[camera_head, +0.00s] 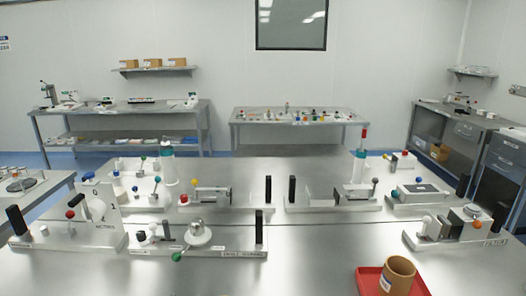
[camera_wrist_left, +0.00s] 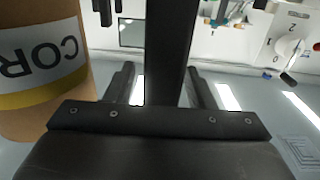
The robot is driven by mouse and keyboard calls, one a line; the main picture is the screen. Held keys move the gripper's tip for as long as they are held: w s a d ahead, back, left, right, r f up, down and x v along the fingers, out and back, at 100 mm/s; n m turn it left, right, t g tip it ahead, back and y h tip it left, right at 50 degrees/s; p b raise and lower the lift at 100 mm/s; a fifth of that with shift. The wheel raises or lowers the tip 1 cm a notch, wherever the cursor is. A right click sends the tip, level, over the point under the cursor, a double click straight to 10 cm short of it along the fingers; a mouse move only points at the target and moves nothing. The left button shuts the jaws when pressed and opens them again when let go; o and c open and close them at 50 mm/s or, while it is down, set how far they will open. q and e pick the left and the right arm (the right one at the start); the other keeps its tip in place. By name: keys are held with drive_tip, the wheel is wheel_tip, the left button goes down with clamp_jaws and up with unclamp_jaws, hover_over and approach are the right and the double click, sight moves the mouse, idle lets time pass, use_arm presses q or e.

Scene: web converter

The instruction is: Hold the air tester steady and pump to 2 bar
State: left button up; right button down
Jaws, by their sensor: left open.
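I cannot tell for sure which fixture is the air tester. One candidate is a white round gauge-like part (camera_head: 197,233) with a green-ball lever (camera_head: 177,256), on a pale base at front left-centre. Another is an upright white panel (camera_head: 105,212) with a red-ball lever at far left. In the left wrist view, a white dial (camera_wrist_left: 293,38) marked 0, 1 and 2 shows at upper right. My left gripper (camera_wrist_left: 165,85) is open in that view. A black bar (camera_wrist_left: 170,45) runs up between its fingers; I cannot tell what it belongs to. Neither gripper shows in the head view.
A brown core (camera_head: 400,272) stands in a red tray (camera_head: 368,282) at front right. A large brown cylinder (camera_wrist_left: 38,60) with an inverted "COR" label is close on the wrist view's left. Several fixtures with black posts line the steel table. Its front middle (camera_head: 300,255) is clear.

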use_arm(q)
wheel_tip(320, 180, up, 9)
idle(0.3)
drive_tip(key=shift+r, duration=0.1)
